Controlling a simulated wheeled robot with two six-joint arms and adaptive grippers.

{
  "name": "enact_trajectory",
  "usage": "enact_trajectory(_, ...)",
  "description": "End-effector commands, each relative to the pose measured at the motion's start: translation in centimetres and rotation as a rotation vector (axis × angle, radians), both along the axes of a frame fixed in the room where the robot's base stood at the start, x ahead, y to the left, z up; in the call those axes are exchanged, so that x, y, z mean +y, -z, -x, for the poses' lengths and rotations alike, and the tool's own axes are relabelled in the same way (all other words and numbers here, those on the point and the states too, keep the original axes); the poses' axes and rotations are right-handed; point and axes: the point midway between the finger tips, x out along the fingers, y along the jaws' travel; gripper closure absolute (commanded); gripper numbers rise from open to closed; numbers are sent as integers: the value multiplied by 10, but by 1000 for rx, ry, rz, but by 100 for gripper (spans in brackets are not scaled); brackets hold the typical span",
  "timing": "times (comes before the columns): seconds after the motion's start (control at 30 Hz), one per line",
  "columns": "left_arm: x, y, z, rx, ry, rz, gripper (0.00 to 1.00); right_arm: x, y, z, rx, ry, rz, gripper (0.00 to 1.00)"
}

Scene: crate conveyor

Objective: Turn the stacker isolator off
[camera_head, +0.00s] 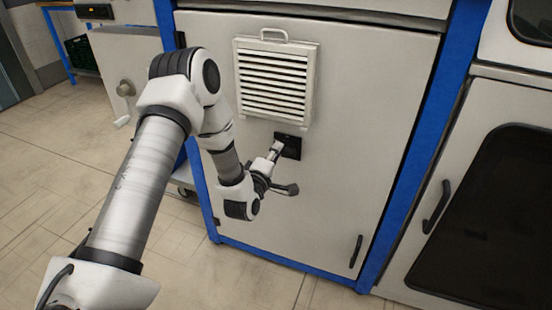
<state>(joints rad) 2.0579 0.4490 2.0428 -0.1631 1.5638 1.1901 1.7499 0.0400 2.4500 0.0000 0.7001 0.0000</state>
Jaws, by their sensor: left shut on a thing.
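The stacker isolator shows as a small black square plate (291,147) on the grey cabinet door, just below the white louvred vent. My left gripper (275,152) is at the plate's left side, shut on a small part there that I take to be the isolator's handle. The gripper and its fingers hide most of that handle, so I cannot tell which way it is turned. My left arm comes in from the left and bends down to the plate. My right gripper is not in view.
The cabinet door (335,205) has a louvred vent (275,80) above the plate and a dark handle (356,251) at lower right. Blue posts (425,130) frame it. A panel with a dark window (480,215) stands at right. Tiled floor (50,170) lies open at left.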

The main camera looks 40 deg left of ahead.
Motion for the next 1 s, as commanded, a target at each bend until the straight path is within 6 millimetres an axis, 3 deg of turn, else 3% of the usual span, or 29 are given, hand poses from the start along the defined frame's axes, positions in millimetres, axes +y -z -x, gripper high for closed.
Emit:
enact_trajectory(0.3, 0, 5, 0, -31, 1, 140, 100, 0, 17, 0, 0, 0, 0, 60)
enact_trajectory(0.87, 0, 4, 0, -38, 1, 171, 100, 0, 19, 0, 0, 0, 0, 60)
enact_trajectory(0.9, 0, 4, 0, -38, 1, 171, 66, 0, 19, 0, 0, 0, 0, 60)
enact_trajectory(0.93, 0, 4, 0, -38, 1, 171, 56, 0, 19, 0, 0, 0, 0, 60)
enact_trajectory(1.0, 0, 4, 0, -39, 1, 171, 55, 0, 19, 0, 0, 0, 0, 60)
